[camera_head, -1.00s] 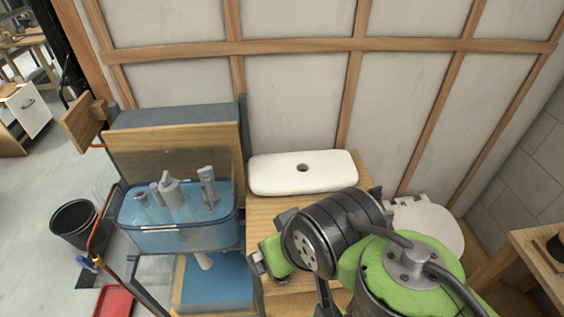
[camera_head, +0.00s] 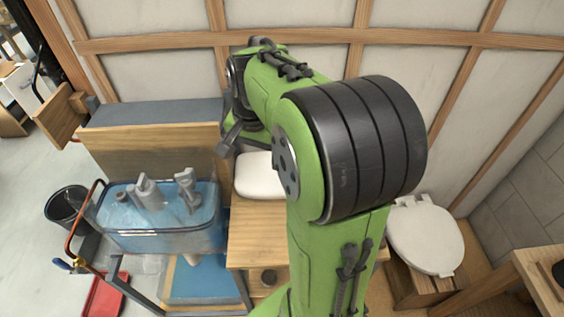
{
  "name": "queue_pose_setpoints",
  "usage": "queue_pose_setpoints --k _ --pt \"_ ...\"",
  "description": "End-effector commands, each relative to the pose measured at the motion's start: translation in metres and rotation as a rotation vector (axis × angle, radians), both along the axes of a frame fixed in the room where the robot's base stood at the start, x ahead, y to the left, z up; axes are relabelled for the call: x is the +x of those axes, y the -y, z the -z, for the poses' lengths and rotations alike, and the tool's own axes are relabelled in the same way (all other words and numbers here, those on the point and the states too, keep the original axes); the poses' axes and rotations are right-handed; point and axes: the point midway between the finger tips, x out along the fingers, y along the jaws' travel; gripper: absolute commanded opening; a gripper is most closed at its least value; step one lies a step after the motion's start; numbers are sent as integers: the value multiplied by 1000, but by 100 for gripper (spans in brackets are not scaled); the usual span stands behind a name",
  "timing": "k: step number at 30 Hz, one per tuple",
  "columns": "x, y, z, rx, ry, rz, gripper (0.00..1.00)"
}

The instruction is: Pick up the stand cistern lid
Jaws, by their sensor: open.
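The stand cistern lid (camera_head: 258,180) is white with rounded corners. It lies flat on the wooden stand (camera_head: 256,236) against the panelled wall. My green and black arm hides its right part and its centre. My gripper (camera_head: 234,143) points down at the lid's back left edge, by the wooden board. One dark finger shows; the rest is hidden behind my arm. The gripper is open and seems to hold nothing. I cannot tell whether it touches the lid.
A clear blue water tank (camera_head: 160,222) with grey fittings stands left of the lid, before a wooden board (camera_head: 150,155). A white toilet seat (camera_head: 427,236) is at the right. A black bucket (camera_head: 66,207) and red tray (camera_head: 104,297) are on the left floor.

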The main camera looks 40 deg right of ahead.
Motion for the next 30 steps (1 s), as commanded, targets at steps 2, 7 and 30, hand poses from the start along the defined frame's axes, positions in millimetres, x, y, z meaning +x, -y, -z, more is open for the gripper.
queue_pose_setpoints --k 2,7,30 --pt "14 36 17 70 -27 166 100" --pt "26 130 76 280 -67 624 100" --pt "21 201 248 563 -81 1177 100"
